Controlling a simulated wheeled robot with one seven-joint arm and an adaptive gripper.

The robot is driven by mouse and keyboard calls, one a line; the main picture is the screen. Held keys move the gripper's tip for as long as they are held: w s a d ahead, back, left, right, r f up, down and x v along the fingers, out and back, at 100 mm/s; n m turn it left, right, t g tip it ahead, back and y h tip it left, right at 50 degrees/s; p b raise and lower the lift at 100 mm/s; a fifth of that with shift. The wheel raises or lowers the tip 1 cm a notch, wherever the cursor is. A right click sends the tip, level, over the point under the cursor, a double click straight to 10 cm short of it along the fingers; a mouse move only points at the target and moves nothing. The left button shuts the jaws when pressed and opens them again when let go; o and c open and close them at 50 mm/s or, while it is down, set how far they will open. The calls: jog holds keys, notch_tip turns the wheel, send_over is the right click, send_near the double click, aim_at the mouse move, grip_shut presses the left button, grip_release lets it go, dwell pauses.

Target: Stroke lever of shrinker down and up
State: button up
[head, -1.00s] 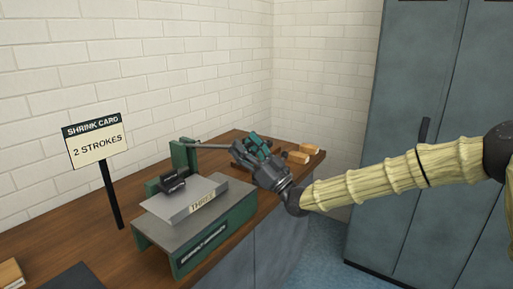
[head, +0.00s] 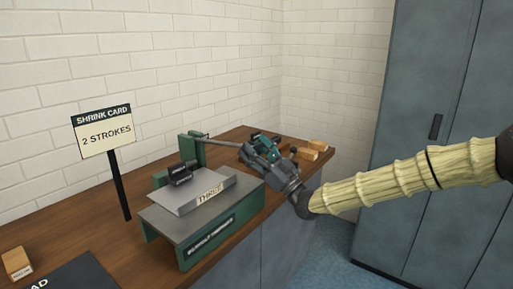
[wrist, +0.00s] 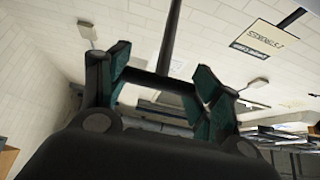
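The shrinker (head: 205,225) is a green and grey machine on the wooden bench in the head view. A grey sheet (head: 205,193) labelled "THREE" lies on it, with its edge at the dark jaws (head: 180,175). A thin lever (head: 221,142) runs from the green rear post to my gripper, sloping slightly down toward it. My gripper (head: 258,145) is at the lever's outer end. In the wrist view, the lever rod (wrist: 170,35) meets a dark cross handle (wrist: 160,82) that spans between my two teal finger pads. The pads appear to press on its ends.
A sign (head: 104,131) on a black post reads "SHRINK CARD 2 STROKES". Wooden blocks (head: 314,149) lie on the bench beyond my gripper. Another block (head: 17,263) and a dark pad (head: 80,275) are at the near left. Blue-grey cabinets (head: 430,80) stand at the right.

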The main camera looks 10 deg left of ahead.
jog(key=o, duration=0.3)
jog(key=shift+f, duration=0.3)
jog(key=shift+o, duration=0.2)
jog(key=shift+r, duration=0.1)
jog(key=shift+r, duration=0.1)
jog(key=shift+d, duration=0.1)
jog(key=v, duration=1.2)
